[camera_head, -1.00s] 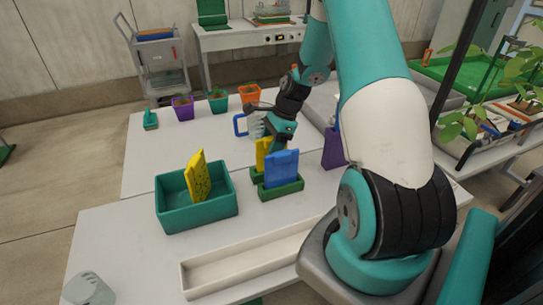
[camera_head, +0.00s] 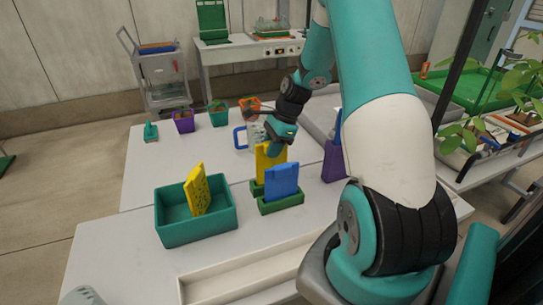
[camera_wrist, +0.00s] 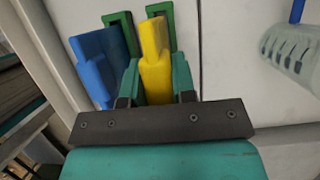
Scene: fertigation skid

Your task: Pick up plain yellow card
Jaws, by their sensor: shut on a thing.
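The plain yellow card (camera_head: 266,160) stands upright just behind the blue card (camera_head: 281,181). My gripper (camera_head: 277,147) is shut on its upper part. In the wrist view the yellow card (camera_wrist: 155,70) is between the two teal fingers of my gripper (camera_wrist: 157,85), with the blue card (camera_wrist: 100,65) close on its left. The card's lower edge is at the green holder (camera_head: 256,188) behind the blue card; I cannot tell whether it is clear of the slot. Another yellow card (camera_head: 197,190), with dark spots, leans in the teal bin (camera_head: 195,228).
The blue card stands in a front green holder (camera_head: 282,204). A purple holder (camera_head: 333,162) is close on the right. A clear jug with a blue handle (camera_head: 240,138) stands behind. A long white tray (camera_head: 240,275) lies in front.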

